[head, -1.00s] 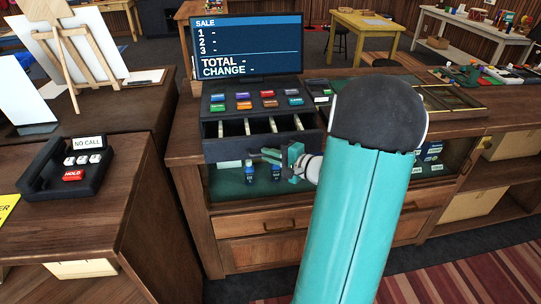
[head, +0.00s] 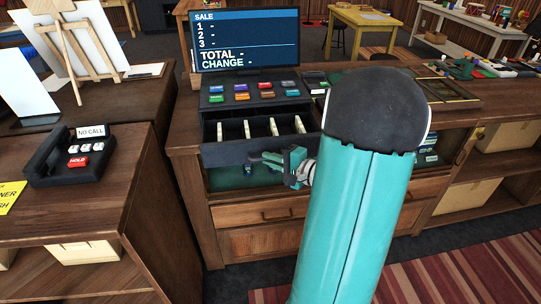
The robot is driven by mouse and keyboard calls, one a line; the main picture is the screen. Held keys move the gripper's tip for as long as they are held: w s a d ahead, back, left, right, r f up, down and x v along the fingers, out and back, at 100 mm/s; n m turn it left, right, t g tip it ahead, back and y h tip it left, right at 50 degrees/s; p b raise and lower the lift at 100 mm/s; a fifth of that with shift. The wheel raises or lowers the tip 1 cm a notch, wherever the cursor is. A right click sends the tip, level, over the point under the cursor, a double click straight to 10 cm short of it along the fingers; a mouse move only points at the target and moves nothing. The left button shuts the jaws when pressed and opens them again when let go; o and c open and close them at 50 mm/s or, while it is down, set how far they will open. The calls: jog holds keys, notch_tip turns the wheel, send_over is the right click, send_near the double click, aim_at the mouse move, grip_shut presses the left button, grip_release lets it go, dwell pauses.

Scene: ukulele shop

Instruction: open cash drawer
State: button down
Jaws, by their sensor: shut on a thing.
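The cash drawer (head: 225,154) is a dark drawer under the cash register (head: 254,93). It stands pulled out toward me, and its inside shows several compartments with pale upright dividers. My gripper (head: 268,160) is at the right part of the drawer's front face, near its lower edge. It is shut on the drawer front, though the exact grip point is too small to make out. The register has rows of coloured keys and a screen (head: 245,42) reading SALE, TOTAL and CHANGE. My teal arm hides part of the counter to the right.
The wooden counter (head: 185,138) holds the register, and a glass-fronted case with a wooden drawer (head: 260,215) lies below. A phone (head: 70,157) with a NO CALL display sits on the left desk. Open floor with a striped rug (head: 450,265) is at lower right.

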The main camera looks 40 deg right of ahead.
jog(key=shift+s+a, duration=0.2)
jog(key=shift+w+d, duration=0.1)
jog(key=c, duration=1.5)
grip_release()
jog(key=v, duration=1.3)
jog(key=shift+s+d+r, duration=0.1)
jog(key=shift+s+d, duration=0.05)
jog(key=shift+s, duration=0.25)
